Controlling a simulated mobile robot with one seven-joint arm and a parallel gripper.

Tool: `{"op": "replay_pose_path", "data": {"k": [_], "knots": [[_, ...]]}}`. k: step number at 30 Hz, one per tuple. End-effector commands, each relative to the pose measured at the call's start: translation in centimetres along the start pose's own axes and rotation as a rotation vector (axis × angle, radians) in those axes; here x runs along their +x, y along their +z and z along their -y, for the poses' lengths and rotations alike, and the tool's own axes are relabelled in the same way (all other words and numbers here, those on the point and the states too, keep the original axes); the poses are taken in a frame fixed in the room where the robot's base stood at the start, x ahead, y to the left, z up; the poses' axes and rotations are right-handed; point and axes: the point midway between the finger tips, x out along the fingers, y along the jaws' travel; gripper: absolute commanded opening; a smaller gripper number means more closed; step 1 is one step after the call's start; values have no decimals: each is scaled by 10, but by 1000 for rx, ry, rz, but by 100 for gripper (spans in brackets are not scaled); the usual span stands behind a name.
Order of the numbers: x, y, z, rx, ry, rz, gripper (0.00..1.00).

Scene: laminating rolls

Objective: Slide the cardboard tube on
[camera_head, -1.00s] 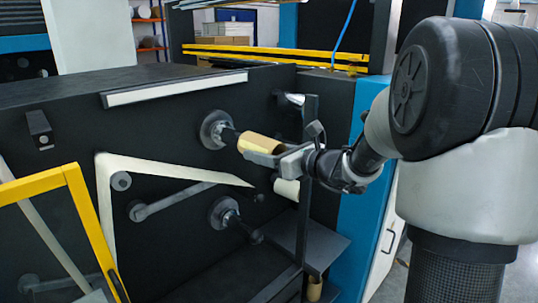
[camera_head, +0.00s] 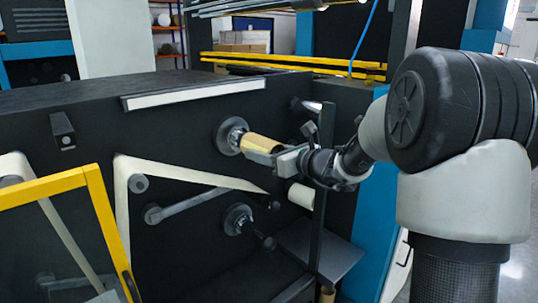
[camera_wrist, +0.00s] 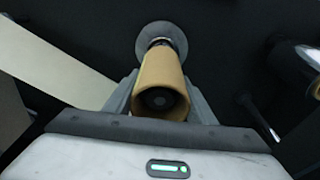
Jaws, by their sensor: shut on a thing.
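The tan cardboard tube (camera_head: 260,144) sits around the upper spindle, in line with it. In the wrist view the tube (camera_wrist: 160,73) shows the spindle's dark end (camera_wrist: 160,99) inside its near opening. The round grey flange (camera_head: 229,135) is at the tube's far end; in the wrist view a short length of spindle shows between the tube and the flange (camera_wrist: 157,30). My gripper (camera_head: 276,155) is shut on the tube near its outer end, with one finger on each side in the wrist view.
A lower spindle (camera_head: 257,235) with its own flange sticks out below. A white roller (camera_head: 301,195) and a dark upright post (camera_head: 325,160) stand close to my wrist. A white web (camera_head: 190,173) runs at the left, beside a yellow frame (camera_head: 95,190).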

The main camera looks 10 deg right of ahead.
Motion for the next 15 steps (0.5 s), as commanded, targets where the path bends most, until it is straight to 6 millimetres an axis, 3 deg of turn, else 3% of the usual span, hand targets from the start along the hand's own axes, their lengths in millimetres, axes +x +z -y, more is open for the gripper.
{"op": "replay_pose_path", "data": {"k": [15], "knots": [[30,5,0,0,0,1,27]]}}
